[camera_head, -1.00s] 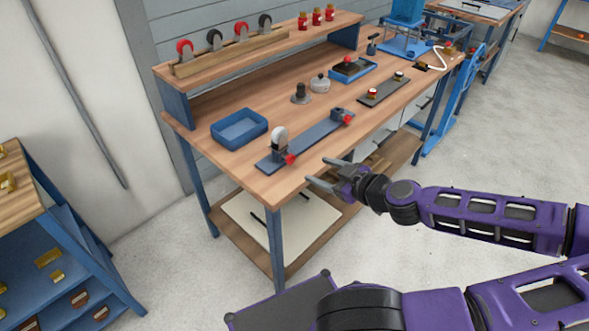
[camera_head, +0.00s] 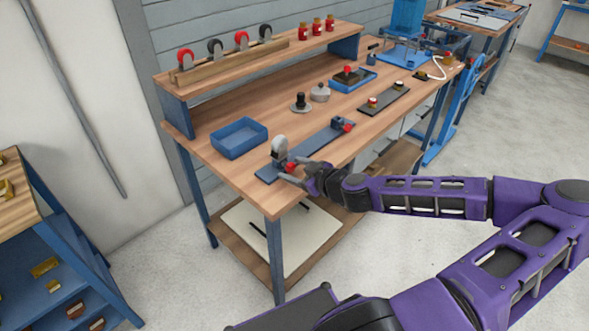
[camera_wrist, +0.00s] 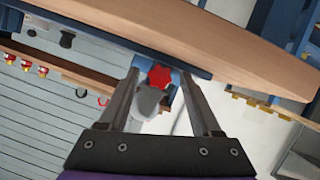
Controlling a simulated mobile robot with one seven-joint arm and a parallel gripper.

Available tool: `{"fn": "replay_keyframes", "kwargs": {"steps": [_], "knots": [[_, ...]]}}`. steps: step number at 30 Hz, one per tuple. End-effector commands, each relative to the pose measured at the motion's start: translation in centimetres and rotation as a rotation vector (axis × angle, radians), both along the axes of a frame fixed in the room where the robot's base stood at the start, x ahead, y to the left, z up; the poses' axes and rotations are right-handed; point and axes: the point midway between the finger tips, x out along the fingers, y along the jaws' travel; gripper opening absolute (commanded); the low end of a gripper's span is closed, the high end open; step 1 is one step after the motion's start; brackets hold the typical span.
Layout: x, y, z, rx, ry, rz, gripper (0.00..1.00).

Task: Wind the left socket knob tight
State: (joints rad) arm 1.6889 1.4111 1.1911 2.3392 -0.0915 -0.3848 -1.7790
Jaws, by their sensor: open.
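A dark bar (camera_head: 315,145) lies along the front of the workbench with a blue socket near each end. The left socket holds an upright grey wheel (camera_head: 279,148), and its red knob (camera_head: 290,167) faces the front edge. My gripper (camera_head: 296,173) is open at this knob, partly covering it in the head view. In the wrist view the red knob (camera_wrist: 159,76) sits between the tips of my gripper (camera_wrist: 160,82), with a gap on both sides. The right socket's red knob (camera_head: 347,128) is clear of my gripper.
A blue tray (camera_head: 239,138) stands left of the bar. A black-knobbed piece (camera_head: 300,103) and a grey round piece (camera_head: 320,92) stand behind it. Casters stand on the shelf rack (camera_head: 230,60).

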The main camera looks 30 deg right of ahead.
Motion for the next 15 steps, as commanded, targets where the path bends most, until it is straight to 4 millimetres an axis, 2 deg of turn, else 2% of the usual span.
{"fn": "replay_keyframes", "kwargs": {"steps": [3, 13, 14, 15], "knots": [[-0.01, -0.01, 0.01, 0.0, 0.0, 0.0, 0.64], [-0.05, -0.01, 0.01, 0.0, 0.0, 0.0, 0.04], [-0.05, -0.01, 0.01, 0.0, 0.0, 0.0, 0.0], [-0.05, -0.01, 0.01, 0.0, 0.0, 0.001, 0.0]]}}
